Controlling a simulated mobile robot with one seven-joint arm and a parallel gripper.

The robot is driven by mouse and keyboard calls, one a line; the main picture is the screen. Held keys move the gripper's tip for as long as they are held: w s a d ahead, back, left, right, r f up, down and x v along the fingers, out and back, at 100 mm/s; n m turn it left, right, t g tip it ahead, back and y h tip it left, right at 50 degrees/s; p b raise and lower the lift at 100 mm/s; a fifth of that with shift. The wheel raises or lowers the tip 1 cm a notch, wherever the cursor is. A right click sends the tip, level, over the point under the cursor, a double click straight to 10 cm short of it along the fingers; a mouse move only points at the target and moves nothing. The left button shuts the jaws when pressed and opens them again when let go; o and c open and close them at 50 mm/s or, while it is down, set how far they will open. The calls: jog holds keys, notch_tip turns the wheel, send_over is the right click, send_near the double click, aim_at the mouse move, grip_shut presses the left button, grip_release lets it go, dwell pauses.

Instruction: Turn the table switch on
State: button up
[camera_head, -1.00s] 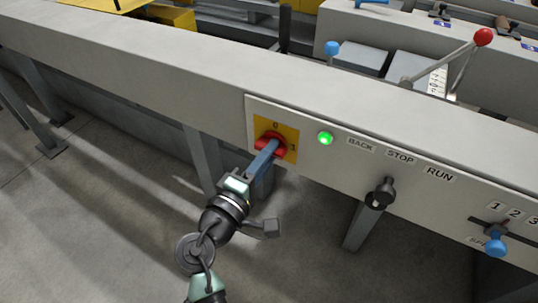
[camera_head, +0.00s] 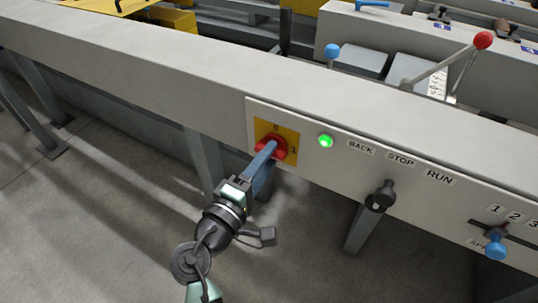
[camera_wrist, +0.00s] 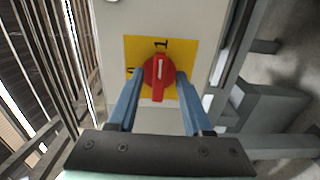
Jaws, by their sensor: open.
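The table switch is a red rotary knob (camera_head: 279,147) on a yellow plate (camera_head: 262,128) marked 0 and 1. In the wrist view the knob (camera_wrist: 158,74) shows a white line along its grip, lined up with the 1 mark. My gripper (camera_head: 268,150) is open at the knob. In the wrist view my gripper (camera_wrist: 159,76) has one blue finger on each side of the knob, close to it; I cannot tell whether they touch. In the head view the fingers hide part of the knob. A green lamp (camera_head: 325,141) right of the plate is lit.
The grey panel (camera_head: 310,168) carries a black BACK/STOP/RUN selector (camera_head: 380,195) and a blue-knobbed speed lever (camera_head: 495,244) further right. A red-balled lever (camera_head: 483,39) and a blue-balled one (camera_head: 332,48) stand above the table. Open floor lies below left.

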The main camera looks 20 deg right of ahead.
jog(key=p+v, duration=0.2)
jog(key=v, duration=1)
